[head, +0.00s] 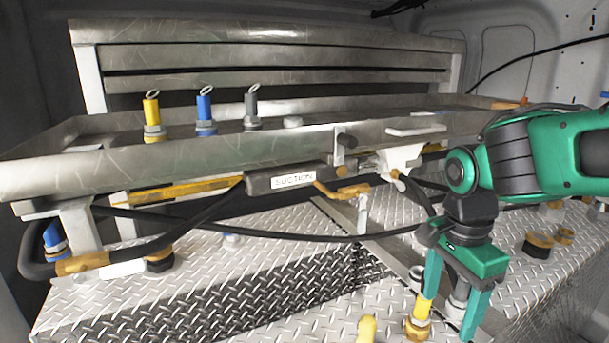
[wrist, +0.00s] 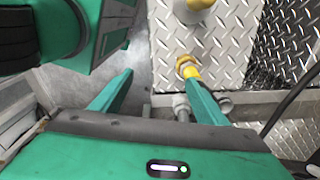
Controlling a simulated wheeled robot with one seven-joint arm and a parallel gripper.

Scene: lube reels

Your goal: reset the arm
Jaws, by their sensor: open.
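My gripper (head: 450,300) is green with two straight fingers. It hangs pointing down at the lower right of the head view, in front of the metal shelf. In the wrist view my gripper (wrist: 155,95) has its fingers spread wide apart, with nothing held between them. A yellow fitting with a brass base (head: 418,322) stands close to the left finger in the head view. Grey fittings (wrist: 182,107) show near one finger in the wrist view. I cannot tell whether the finger touches any of them.
A metal tray shelf (head: 100,165) carries yellow (head: 152,115), blue (head: 205,110) and grey (head: 251,105) capped fittings. Diamond plate (head: 210,290) lies underneath, with brass fittings (head: 538,243) at right.

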